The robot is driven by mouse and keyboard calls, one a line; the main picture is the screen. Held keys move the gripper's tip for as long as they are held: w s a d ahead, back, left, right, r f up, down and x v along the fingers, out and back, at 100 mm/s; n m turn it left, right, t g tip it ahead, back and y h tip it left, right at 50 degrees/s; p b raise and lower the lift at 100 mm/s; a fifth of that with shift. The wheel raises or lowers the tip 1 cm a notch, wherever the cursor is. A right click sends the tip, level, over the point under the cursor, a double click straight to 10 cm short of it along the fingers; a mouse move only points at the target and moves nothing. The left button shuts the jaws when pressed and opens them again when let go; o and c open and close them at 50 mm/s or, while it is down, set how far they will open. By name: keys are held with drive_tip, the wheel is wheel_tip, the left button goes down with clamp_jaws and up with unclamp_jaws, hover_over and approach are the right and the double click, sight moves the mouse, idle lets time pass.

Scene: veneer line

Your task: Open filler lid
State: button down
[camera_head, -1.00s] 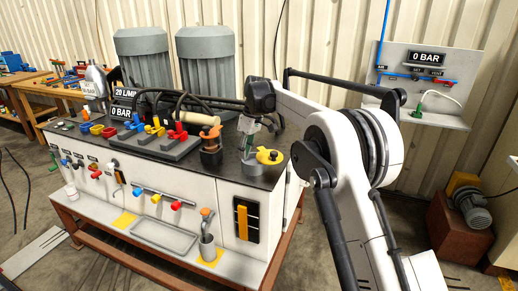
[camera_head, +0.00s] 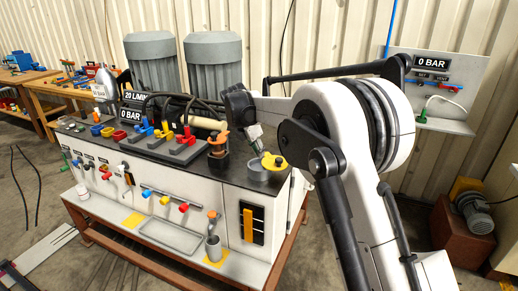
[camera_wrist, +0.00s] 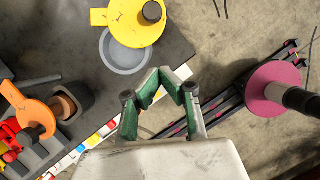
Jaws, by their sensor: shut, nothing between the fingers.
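The yellow filler lid (camera_head: 275,161) with its dark knob is swung partly to one side of the round grey filler neck (camera_head: 257,173), at the right end of the bench top. In the wrist view the lid (camera_wrist: 138,22) overlaps the far edge of the neck (camera_wrist: 124,52), and much of the grey opening shows uncovered. My gripper (camera_head: 260,150) is just above and to the left of the lid in the head view. In the wrist view its green fingers (camera_wrist: 160,78) are shut and empty, apart from the lid and neck.
An orange-topped fitting (camera_head: 218,140) stands left of the neck, with an orange handle (camera_wrist: 28,110) in the wrist view. Red, yellow and blue levers (camera_head: 165,132) stand further left. A magenta disc (camera_wrist: 275,88) is at the right of the wrist view.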

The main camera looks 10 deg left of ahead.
sight(275, 168)
drive_tip(key=w+d+f, duration=0.1)
drive_tip(key=f, duration=0.1)
drive_tip(key=w+d+f, duration=0.1)
drive_tip(key=f, duration=0.1)
drive_tip(key=w+d+f+p, duration=0.1)
drive_tip(key=f, duration=0.1)
drive_tip(key=shift+w+d, duration=0.2)
drive_tip(key=shift+d, duration=0.1)
drive_tip(key=shift+w+d, duration=0.5)
drive_tip(key=shift+d, duration=0.05)
